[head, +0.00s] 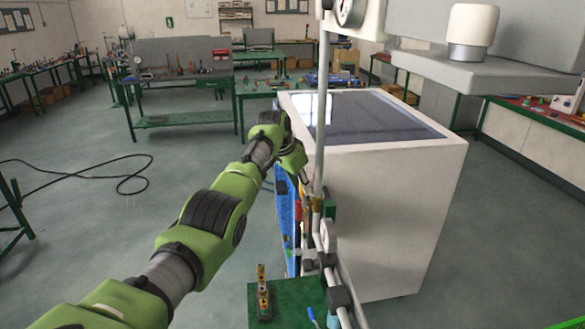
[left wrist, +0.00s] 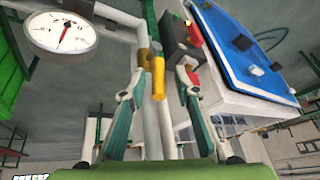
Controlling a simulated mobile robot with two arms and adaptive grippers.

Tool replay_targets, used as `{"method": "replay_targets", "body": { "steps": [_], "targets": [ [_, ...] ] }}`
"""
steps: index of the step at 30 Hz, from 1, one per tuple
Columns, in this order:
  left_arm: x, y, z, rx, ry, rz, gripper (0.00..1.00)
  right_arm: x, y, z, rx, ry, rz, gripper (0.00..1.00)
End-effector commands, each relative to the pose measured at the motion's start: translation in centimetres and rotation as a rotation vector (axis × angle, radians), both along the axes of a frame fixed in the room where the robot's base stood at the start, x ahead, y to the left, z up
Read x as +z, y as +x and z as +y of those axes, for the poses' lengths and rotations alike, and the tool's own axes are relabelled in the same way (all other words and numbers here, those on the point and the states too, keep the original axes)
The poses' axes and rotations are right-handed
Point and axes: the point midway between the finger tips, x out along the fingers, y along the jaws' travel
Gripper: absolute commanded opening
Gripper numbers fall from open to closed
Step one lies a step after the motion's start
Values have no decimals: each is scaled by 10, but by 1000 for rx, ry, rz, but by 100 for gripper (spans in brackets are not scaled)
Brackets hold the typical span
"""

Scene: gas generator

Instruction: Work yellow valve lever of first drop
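In the left wrist view a yellow valve lever (left wrist: 158,78) hangs from a fitting on the pale pipework. My left gripper (left wrist: 162,72) is open, with one finger on each side of the lever. Gaps seem to show between the lever and both fingertips; contact cannot be made out. In the head view my left arm reaches forward to the pipework, and the left gripper (head: 303,168) is partly hidden by the vertical pipe. The lever cannot be clearly told there. My right gripper is not in view.
A dial gauge (left wrist: 62,35) sits left of the lever; a black block (left wrist: 180,42) is close by the right finger. A blue panel (left wrist: 240,50) is farther right. The vertical pipe (head: 321,120) and white cabinet (head: 390,200) stand right of my arm. Floor at left is open.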

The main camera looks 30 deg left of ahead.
Motion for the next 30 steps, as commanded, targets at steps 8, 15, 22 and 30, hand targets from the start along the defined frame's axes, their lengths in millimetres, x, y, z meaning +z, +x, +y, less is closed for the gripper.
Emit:
{"method": "replay_targets", "body": {
  "steps": [8,15,22,30],
  "targets": [
    [38,-19,3,1,3,-3,29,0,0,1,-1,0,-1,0],
    [76,-38,6,0,2,-1,29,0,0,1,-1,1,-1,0],
    [87,-45,7,1,1,2,29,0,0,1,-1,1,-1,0],
    [86,-45,7,1,3,2,16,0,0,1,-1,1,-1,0]
  ]
}}
